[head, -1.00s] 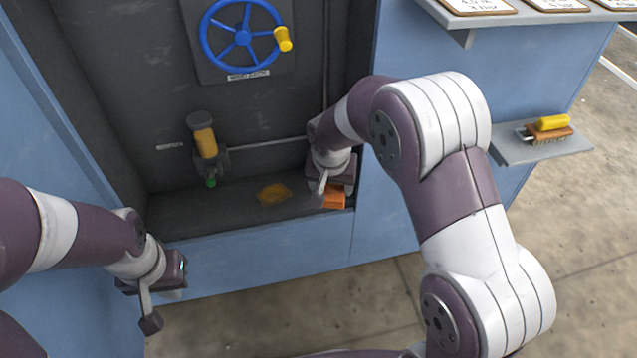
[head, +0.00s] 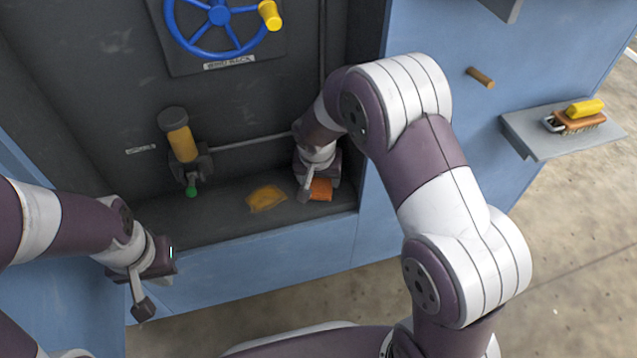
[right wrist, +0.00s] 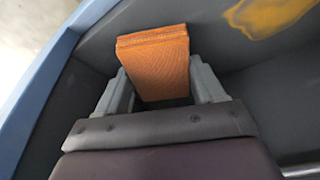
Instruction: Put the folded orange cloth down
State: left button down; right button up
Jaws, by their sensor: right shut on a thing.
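The folded orange cloth (right wrist: 155,62) is a small thick block in the right wrist view, between the two grey fingers of my right gripper (right wrist: 152,90), which is shut on it. In the head view the cloth (head: 321,190) shows just beyond my right gripper (head: 311,190), low over the dark floor of the recess at its right end. I cannot tell whether the cloth touches that floor. My left gripper (head: 142,300) is at the recess's front left, outside it; its fingers are seen from the side and I see nothing held in them.
A yellow-orange patch (head: 266,198) lies on the recess floor left of the cloth; it also shows in the right wrist view (right wrist: 262,15). A yellow cylinder with a green tip (head: 182,146) hangs on the back wall. A blue handwheel (head: 219,15) is above. A brush (head: 577,122) lies on the right shelf (head: 560,146).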

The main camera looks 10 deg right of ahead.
aim_at(317, 191)
jog(key=shift+f, duration=0.2)
jog(key=o, duration=0.9)
jog(key=shift+o, duration=0.2)
jog(key=shift+r, duration=0.15)
jog(key=p+v, duration=0.6)
jog(key=v, duration=0.6)
